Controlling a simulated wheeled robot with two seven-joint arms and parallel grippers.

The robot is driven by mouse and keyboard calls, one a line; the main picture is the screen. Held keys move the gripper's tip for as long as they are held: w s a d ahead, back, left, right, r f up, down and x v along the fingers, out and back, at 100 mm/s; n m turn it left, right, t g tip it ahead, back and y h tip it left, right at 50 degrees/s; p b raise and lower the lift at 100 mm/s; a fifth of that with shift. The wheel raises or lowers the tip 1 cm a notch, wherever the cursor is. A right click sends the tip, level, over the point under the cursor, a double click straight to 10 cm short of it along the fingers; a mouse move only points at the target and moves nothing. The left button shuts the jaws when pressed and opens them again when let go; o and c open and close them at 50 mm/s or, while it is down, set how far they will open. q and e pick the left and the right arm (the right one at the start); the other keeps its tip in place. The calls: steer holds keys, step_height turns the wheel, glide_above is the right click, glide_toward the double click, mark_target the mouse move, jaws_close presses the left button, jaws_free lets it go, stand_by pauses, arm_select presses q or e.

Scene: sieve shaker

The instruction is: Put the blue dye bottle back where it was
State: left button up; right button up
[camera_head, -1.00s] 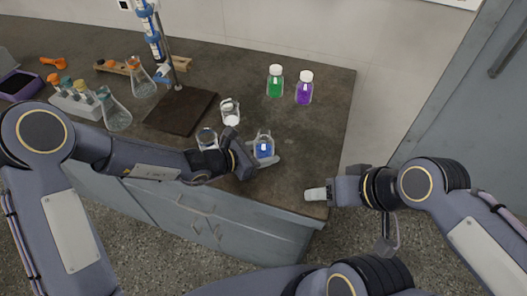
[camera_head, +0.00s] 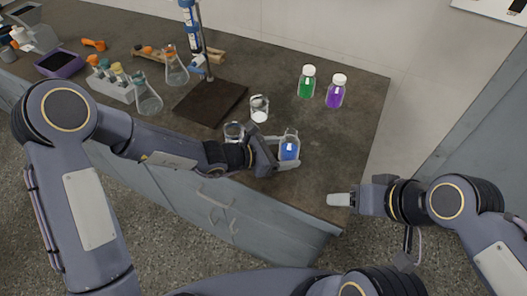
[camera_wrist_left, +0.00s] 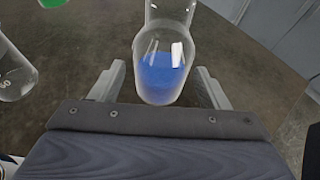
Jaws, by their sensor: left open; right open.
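The blue dye bottle (camera_head: 289,148) is a clear bottle with blue liquid, upright at the front right part of the bench. It also shows in the left wrist view (camera_wrist_left: 162,75), between the finger tips. My left gripper (camera_head: 284,152) is open, with one finger on each side of the bottle. In the left wrist view a gap shows between each finger and the glass. My right gripper (camera_head: 339,200) is open and empty by the bench's front right corner. The green bottle (camera_head: 307,82) and purple bottle (camera_head: 336,91) stand at the back right, both with white caps.
Two clear beakers, one (camera_head: 259,108) behind and one (camera_head: 234,133) left of my left gripper, stand close by. A stand with a dark base (camera_head: 210,102), flasks and a tube rack (camera_head: 112,90) are further left. Bench right of the blue bottle is clear.

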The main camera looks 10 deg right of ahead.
arm_select(q)
steer(key=v, duration=1)
steer(key=shift+s+a+p, duration=0.1)
steer(key=shift+p, duration=0.3)
steer(key=shift+a+r, duration=0.15)
steer(key=shift+r, duration=0.15)
steer(key=s+a+r+m+y, duration=0.2)
steer(key=s+a+r+m, duration=0.55)
steer(key=m, duration=0.25)
steer(key=s+a+m+t+y, duration=0.1)
steer(key=s+a+m+y, duration=0.6)
steer(key=a, duration=0.8)
steer(key=s+m, duration=0.2)
steer(key=s, duration=0.2)
steer(key=shift+m+t, duration=0.3)
steer(key=shift+m, duration=0.1)
